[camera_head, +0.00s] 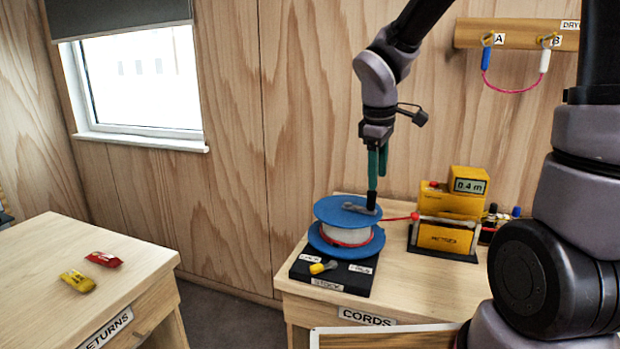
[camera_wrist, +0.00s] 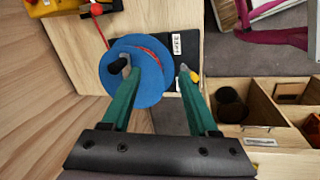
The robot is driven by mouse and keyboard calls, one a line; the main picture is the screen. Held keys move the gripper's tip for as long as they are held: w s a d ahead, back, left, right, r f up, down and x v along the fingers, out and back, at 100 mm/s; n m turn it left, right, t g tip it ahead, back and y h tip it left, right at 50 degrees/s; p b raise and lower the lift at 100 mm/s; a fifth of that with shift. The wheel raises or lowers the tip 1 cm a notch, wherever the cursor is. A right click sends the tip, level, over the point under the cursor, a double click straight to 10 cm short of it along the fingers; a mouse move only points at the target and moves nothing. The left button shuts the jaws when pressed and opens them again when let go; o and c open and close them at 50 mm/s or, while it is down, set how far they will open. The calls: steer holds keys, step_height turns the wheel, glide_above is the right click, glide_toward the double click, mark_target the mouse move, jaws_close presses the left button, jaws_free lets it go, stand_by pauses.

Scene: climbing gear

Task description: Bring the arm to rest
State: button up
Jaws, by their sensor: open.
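My gripper (camera_head: 376,176) hangs pointing down above a cord spool with blue flanges (camera_head: 338,212), at the right of the window in the head view. Its two green fingers are spread apart in the wrist view (camera_wrist: 153,70). Nothing is held between them. A black crank knob (camera_head: 371,200) on a grey crank arm stands on the spool's top. In the wrist view the knob (camera_wrist: 118,67) is beside the left fingertip; I cannot tell whether they touch. The spool rests on a black base (camera_head: 342,277).
A yellow meter (camera_head: 452,205) reading 0.4 m stands right of the spool, joined by a red cord. A wall rail (camera_head: 520,33) holds a pink cord. A table (camera_head: 150,262) at left bears red (camera_head: 104,259) and yellow (camera_head: 78,281) packets. Open compartments (camera_wrist: 262,105) are at the wrist view's right.

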steer(key=s+d+r+m+t+y, duration=0.1)
steer(key=s+d+r+m+t, duration=0.1)
steer(key=s+d+r+m, duration=0.2)
steer(key=s+d+r+m+t+y, duration=0.2)
steer(key=s+d+r+m, duration=0.3)
steer(key=s+r+m, duration=0.3)
step_height(320, 180, up, 3)
steer(key=m+t, duration=0.1)
steer(key=m, duration=0.2)
steer(key=shift+d+m, duration=0.25)
steer(key=shift+m, duration=0.05)
